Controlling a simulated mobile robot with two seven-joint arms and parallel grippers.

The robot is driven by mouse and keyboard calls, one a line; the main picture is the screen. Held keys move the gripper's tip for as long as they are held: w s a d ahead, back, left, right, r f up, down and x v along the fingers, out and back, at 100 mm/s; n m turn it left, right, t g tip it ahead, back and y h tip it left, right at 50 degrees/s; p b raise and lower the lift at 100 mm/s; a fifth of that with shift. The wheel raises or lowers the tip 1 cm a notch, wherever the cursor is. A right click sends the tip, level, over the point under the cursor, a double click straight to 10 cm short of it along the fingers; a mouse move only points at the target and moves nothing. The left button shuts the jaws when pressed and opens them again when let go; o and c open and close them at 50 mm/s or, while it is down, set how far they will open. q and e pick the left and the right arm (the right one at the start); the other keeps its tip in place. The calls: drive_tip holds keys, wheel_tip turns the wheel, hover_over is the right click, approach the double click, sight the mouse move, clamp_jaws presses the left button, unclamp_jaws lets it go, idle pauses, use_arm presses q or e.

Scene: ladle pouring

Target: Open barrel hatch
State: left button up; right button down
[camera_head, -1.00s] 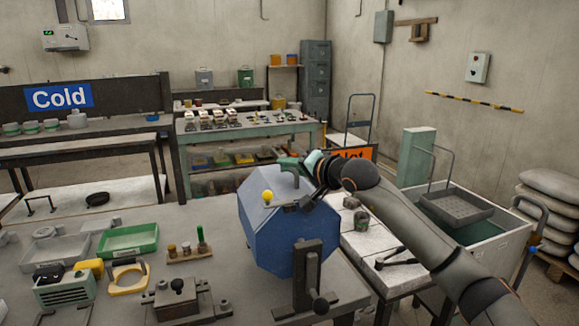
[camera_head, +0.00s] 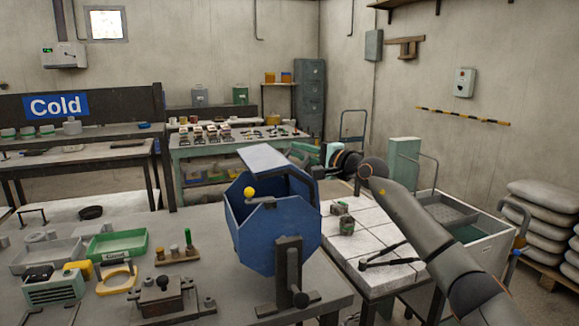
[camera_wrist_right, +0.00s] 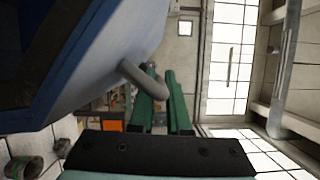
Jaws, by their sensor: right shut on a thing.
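The blue eight-sided barrel (camera_head: 262,240) stands on its dark stand at the front of the table. Its hatch (camera_head: 265,158) is swung up at the top, and the barrel's opening shows below it. In the right wrist view, my gripper's green fingers (camera_wrist_right: 165,100) are shut on a grey bent handle (camera_wrist_right: 135,75) that comes out of the blue-grey panel. My left gripper is not in view.
A green tray (camera_head: 121,244), a grey tray (camera_head: 50,255), small bottles and a dark clamp block (camera_head: 163,298) stand on the table left of the barrel. A white-tiled bench (camera_head: 370,255) with a dark tool lies to the right, beneath my right arm.

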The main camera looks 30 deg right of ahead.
use_arm(q)
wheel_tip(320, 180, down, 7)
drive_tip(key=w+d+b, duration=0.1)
drive_tip(key=b, duration=1)
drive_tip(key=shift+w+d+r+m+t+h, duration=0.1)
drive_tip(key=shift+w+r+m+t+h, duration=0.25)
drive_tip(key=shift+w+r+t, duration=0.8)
use_arm(e)
drive_tip(key=s+d+f+m+t+h, duration=0.1)
drive_tip(key=d+f+m+t+h, duration=0.1)
drive_tip(key=d+m, duration=0.4)
drive_tip(key=s+d+f+m+t+h, duration=0.2)
drive_tip(key=d+f+m, duration=0.3)
drive_tip(key=m, duration=0.5)
drive_tip(key=shift+d+h, duration=0.5)
drive_tip(key=shift+d, duration=0.2)
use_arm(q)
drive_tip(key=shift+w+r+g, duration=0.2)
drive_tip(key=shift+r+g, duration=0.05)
use_arm(e)
drive_tip(key=shift+r, duration=0.1)
drive_tip(key=c, duration=1.2)
unclamp_jaws()
drive_tip(key=shift+o, duration=0.2)
